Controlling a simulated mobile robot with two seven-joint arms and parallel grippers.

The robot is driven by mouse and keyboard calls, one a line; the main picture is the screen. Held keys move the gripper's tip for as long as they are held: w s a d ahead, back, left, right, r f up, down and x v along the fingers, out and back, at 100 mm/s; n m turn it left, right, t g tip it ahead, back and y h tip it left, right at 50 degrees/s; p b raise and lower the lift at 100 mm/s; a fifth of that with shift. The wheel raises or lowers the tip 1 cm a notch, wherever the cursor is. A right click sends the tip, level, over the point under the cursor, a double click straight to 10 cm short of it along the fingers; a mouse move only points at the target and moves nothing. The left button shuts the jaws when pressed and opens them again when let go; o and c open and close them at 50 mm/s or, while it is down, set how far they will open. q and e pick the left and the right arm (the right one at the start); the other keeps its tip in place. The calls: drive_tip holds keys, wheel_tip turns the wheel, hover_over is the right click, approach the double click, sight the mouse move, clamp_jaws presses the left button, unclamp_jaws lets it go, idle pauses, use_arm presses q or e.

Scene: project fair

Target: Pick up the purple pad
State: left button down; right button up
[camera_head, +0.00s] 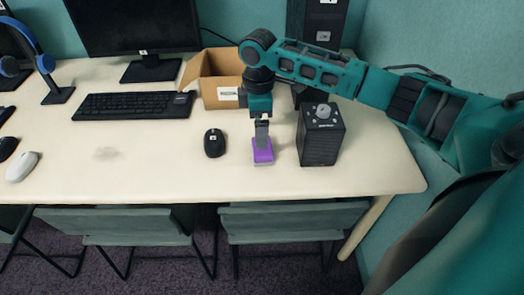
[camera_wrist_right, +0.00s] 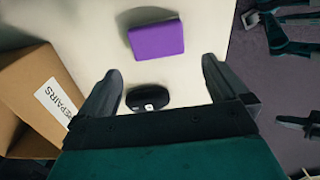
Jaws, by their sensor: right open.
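The purple pad (camera_head: 263,156) lies on the pale table near its front edge, between a black mouse and a dark speaker-like box. It also shows as a purple block in the right wrist view (camera_wrist_right: 156,39), beyond my fingertips and roughly between their lines. My right gripper (camera_head: 262,143) points down at the pad in the head view and hides part of it. In the right wrist view its two fingers (camera_wrist_right: 160,66) are spread apart with nothing held between them. My left gripper is in neither view.
The dark box (camera_head: 319,140) with a knob on top stands close right of the pad. The black mouse (camera_head: 214,143) lies to the left. An open cardboard box (camera_head: 222,92) labelled REPAIRS and a keyboard (camera_head: 133,106) are behind.

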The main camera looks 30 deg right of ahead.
sight(262, 150)
wheel_tip(262, 150, down, 3)
drive_tip(key=f, duration=0.2)
drive_tip(key=d+f+b, duration=0.1)
drive_tip(key=f, duration=0.1)
drive_tip(key=shift+s+f, duration=0.1)
drive_tip(key=shift+f, duration=0.5)
drive_tip(key=shift+a, duration=0.1)
drive_tip(key=c, duration=0.8)
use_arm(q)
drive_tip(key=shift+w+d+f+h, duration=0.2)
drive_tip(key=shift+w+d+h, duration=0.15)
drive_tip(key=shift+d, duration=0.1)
use_arm(e)
drive_tip(key=shift+o, duration=0.2)
